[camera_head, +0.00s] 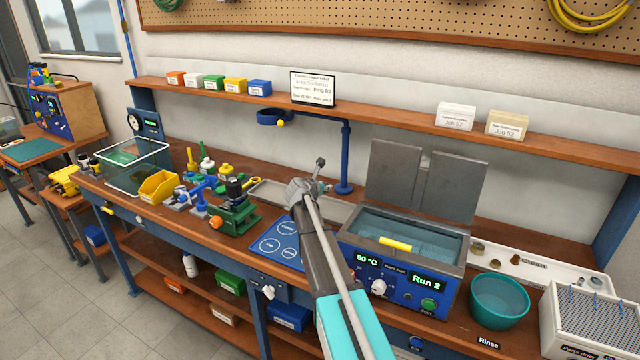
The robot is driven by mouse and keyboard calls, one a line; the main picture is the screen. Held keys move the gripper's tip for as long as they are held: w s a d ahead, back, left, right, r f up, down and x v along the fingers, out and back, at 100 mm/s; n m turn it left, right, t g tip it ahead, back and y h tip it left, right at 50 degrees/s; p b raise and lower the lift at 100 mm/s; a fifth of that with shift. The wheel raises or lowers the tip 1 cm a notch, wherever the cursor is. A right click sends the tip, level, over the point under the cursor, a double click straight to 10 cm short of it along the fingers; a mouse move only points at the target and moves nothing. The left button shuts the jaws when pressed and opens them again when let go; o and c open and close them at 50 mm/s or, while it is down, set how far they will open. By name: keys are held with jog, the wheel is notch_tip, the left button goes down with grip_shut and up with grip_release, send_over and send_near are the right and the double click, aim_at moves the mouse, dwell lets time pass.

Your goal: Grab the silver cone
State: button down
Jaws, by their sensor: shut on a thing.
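My gripper (318,178) is at the end of my arm, above the back of the bench, right of the blue mat and left of the blue ring stand's post. It looks shut on a small grey thing (320,162) at its tip. The thing is too small for me to tell its shape, so I cannot tell whether it is the silver cone. I make out no other silver cone clearly. My wrist and forearm hide part of the bench behind them.
The blue ring stand (346,160) rises close behind my gripper. An open-lidded bath (405,225) marked "Run 2" stands to the right, then a teal rinse bowl (499,300). A green vise (235,218) and a yellow bin (158,187) are left. A shelf (385,108) runs above.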

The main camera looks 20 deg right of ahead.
jog(key=s+r+p, duration=0.3)
jog(key=s+r, duration=0.1)
jog(key=s, duration=0.5)
jog(key=shift+d, duration=0.4)
jog(key=shift+r, duration=0.1)
